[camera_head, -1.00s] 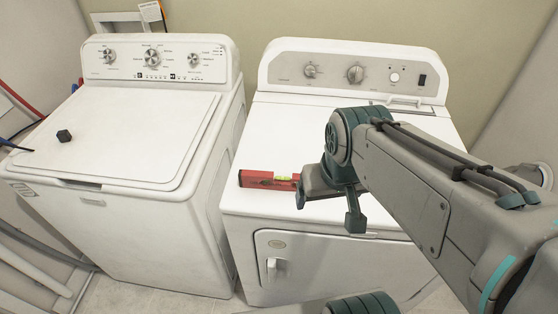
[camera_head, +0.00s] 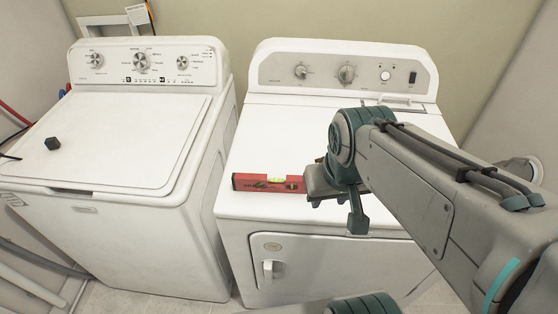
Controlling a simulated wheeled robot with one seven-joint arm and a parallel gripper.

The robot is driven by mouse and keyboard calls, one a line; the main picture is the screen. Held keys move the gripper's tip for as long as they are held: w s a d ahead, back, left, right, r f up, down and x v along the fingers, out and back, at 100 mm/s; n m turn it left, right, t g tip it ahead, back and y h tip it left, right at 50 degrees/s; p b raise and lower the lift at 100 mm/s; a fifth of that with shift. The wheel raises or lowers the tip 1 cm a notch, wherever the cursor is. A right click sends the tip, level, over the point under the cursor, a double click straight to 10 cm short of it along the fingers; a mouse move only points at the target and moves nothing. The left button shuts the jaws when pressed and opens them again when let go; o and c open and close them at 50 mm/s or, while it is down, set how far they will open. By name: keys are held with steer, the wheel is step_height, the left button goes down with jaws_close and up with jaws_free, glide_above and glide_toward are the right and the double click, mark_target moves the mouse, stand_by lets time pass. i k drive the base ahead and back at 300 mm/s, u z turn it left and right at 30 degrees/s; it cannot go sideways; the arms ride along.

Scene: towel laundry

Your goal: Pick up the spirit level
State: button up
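The red spirit level (camera_head: 262,182), with a yellow-green vial, lies near the front edge of the top of the right-hand machine (camera_head: 270,140). My gripper (camera_head: 318,190) is right beside the level's right end, pointing down in front of the machine's top. The fingertips are partly hidden by the wrist, so I cannot tell whether they touch the level or how far apart they are.
A washer (camera_head: 130,140) stands to the left, with a narrow gap between the machines. The right machine's top behind the level is clear. Its control panel (camera_head: 345,72) rises at the back.

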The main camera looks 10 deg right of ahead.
mark_target(253, 183)
steer(key=z, duration=1.55)
steer(key=k, duration=1.95)
steer(key=u, duration=1.1)
steer(key=i, duration=1.65)
steer(key=z, duration=0.05)
